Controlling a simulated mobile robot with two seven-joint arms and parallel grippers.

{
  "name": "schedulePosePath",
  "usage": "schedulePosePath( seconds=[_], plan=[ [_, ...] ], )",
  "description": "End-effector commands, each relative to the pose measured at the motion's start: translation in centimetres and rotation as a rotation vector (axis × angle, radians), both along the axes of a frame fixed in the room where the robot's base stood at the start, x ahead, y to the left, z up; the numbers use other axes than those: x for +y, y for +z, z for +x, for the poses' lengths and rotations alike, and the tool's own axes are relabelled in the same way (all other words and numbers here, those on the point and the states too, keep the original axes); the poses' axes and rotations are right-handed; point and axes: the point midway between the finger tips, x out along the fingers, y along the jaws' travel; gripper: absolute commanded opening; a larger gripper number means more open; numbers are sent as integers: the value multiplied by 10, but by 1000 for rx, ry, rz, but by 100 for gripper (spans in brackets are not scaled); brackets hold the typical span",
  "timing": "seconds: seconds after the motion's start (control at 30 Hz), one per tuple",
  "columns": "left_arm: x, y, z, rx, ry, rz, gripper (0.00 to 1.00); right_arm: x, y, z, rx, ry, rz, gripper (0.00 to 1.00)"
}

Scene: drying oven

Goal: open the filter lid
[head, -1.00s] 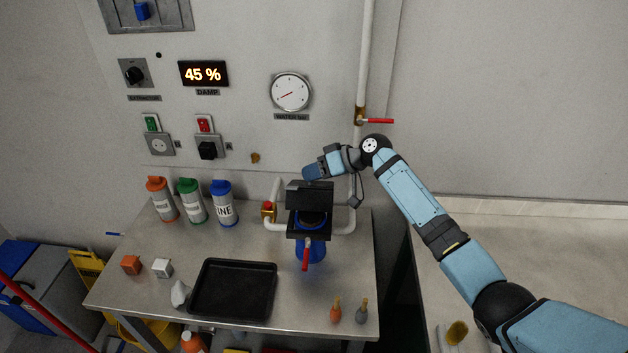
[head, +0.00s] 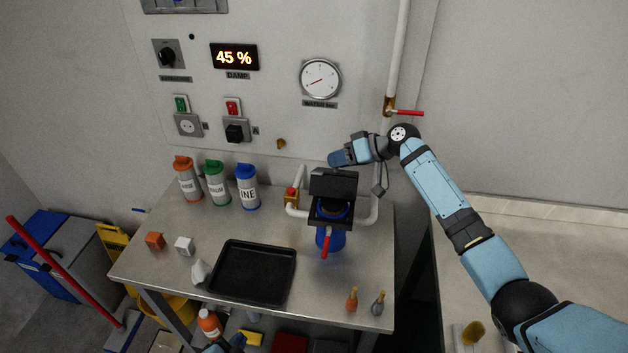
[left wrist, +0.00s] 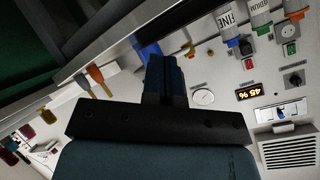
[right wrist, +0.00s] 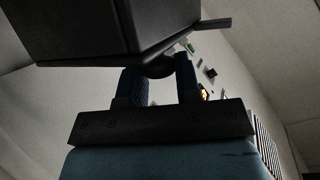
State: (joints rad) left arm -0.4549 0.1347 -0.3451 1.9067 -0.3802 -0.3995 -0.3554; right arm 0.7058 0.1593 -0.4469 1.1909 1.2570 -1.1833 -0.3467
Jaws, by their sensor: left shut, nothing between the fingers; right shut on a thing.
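The filter (head: 330,239) is a blue body with a red handle (head: 325,246), under a black frame on the bench. Its black lid (head: 333,184) stands raised at the back, and the round blue-rimmed opening (head: 334,208) shows below it. My right gripper (head: 337,159) is behind the lid's top edge. In the right wrist view the lid (right wrist: 100,30) fills the upper left, and a dark rounded part sits between the fingers (right wrist: 160,80). My left gripper (left wrist: 163,62) is shut and empty, low by the bench front; only part of it shows in the head view.
White pipes (head: 374,207) flank the filter, with a red-handled valve (head: 405,113) on the wall pipe. A black tray (head: 253,272) lies left of the filter; three labelled bottles (head: 217,184) stand at the back left. Two small tools (head: 352,299) lie front right.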

Motion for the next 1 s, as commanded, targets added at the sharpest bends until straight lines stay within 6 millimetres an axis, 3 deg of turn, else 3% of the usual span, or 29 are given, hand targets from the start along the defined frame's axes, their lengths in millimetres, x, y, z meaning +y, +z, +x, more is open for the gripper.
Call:
schedulePosePath(
  seconds=[0.1,0.3,0.43,0.6,0.8,1.0],
  plan=[
    [-26,17,43,-165,-181,390,0,0,0,0,0,0,0,0],
    [-68,59,101,-437,-392,1093,0,0,0,0,-1,0,0,0],
    [-94,93,131,-599,-449,1542,0,0,0,0,-1,0,0,0],
    [-122,130,152,-739,-439,1993,0,0,0,0,-2,-1,0,0],
    [-137,150,161,-798,-400,2240,0,0,0,0,-2,-1,0,0],
    [-143,157,181,-804,-393,2269,0,0,0,0,-1,0,-1,0]
  ],
)
